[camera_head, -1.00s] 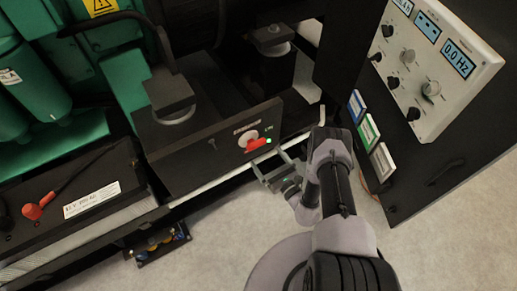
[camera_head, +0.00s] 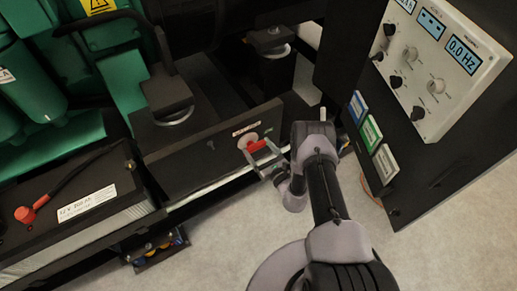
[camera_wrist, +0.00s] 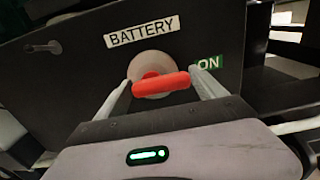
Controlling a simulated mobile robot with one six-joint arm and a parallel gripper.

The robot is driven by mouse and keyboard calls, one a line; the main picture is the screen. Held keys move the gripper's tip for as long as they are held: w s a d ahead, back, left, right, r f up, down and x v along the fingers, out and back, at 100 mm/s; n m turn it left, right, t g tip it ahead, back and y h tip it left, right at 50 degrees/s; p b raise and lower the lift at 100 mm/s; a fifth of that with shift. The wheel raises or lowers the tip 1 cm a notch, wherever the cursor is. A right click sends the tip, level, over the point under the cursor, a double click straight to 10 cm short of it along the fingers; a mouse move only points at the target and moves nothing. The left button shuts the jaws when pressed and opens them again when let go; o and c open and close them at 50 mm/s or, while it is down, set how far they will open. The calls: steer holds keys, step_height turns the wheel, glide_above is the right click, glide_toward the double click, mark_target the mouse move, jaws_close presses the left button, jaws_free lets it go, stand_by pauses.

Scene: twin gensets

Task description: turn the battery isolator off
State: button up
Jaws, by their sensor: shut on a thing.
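The battery isolator's red handle (camera_wrist: 160,84) lies across its pale round base (camera_wrist: 150,64) on a dark panel, roughly level in the wrist view, its right end toward the green ON mark (camera_wrist: 208,62). A BATTERY label (camera_wrist: 142,32) is above it. In the head view the red handle (camera_head: 257,146) shows on the front of the black box. My gripper (camera_wrist: 163,82) has one finger at each end of the handle and is shut on it. In the head view my gripper (camera_head: 264,152) is at the panel, partly covering the handle.
A control panel (camera_head: 440,65) with knobs and displays stands at the right, above blue, green and white blocks (camera_head: 371,136). A battery (camera_head: 80,205) with a red terminal cap (camera_head: 25,214) is at lower left. Green engine parts (camera_head: 60,130) fill the upper left. Pale floor (camera_head: 215,240) is open in front.

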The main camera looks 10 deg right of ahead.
steer(key=shift+f, duration=0.1)
steer(key=m+b, duration=0.1)
steer(key=m, duration=0.1)
steer(key=m+b, duration=0.1)
steer(key=shift+f+m, duration=0.35)
steer(key=shift+m, duration=0.05)
steer(key=shift+s+a+f+m+b, duration=0.15)
steer(key=shift+m+b, duration=0.6)
steer(key=shift+m, duration=1.55)
steer(key=shift+a+f+m+b, duration=0.2)
steer(key=shift+m+b, duration=0.6)
steer(key=shift+m, duration=1.5)
steer(key=shift+s+a+f+m+b, duration=0.2)
steer(key=shift+m+b, duration=0.55)
steer(key=shift+m, duration=1.55)
steer(key=shift+w+d+m, duration=0.1)
steer(key=shift+w+m, duration=0.05)
steer(key=shift+m, duration=0.15)
steer(key=o, duration=1.3)
steer(key=shift+o, duration=0.2)
